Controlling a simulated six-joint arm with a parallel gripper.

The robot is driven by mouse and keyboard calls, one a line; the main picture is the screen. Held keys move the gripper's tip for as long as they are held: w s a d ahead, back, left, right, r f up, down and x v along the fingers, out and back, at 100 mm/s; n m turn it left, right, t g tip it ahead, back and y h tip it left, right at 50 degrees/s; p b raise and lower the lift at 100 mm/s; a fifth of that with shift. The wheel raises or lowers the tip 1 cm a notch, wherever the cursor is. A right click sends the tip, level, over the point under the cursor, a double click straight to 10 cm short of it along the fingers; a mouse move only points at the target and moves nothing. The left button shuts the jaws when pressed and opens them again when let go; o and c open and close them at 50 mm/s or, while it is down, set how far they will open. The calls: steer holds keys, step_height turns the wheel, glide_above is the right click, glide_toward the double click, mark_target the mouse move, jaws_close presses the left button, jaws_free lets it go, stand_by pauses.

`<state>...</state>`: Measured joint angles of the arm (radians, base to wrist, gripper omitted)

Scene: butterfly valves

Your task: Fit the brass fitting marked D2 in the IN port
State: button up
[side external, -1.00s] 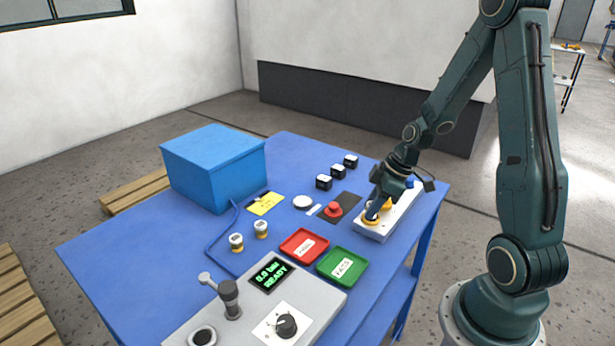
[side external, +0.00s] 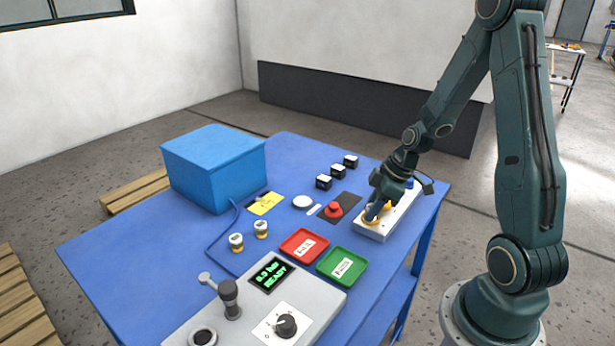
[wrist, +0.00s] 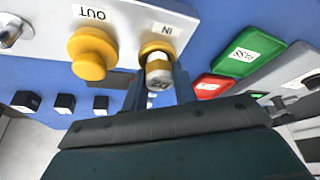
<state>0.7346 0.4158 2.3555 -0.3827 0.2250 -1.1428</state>
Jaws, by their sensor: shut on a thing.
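The fitting (wrist: 158,70), a pale metal and brass cylinder with a dark mark that seems to read D2 upside down, is between my gripper's fingers (wrist: 157,86). My gripper is shut on it. The fitting is lined up with the yellow ring of the IN port (wrist: 154,47), with its far end at or inside the ring; I cannot tell how deep it sits. In the side view my gripper (side external: 377,209) is down at the white valve block (side external: 402,213) and hides most of the fitting.
A yellow OUT port part (wrist: 92,53) stands close beside the IN port. Two other brass fittings (side external: 236,242) (side external: 261,229) stand on the blue table (side external: 130,245). A red tray (side external: 304,245), a green tray (side external: 342,267) and a red button (side external: 334,210) are nearby.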

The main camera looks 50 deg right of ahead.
steer(key=shift+s+f, duration=0.1)
steer(key=shift+f, duration=0.3)
stand_by(0.7)
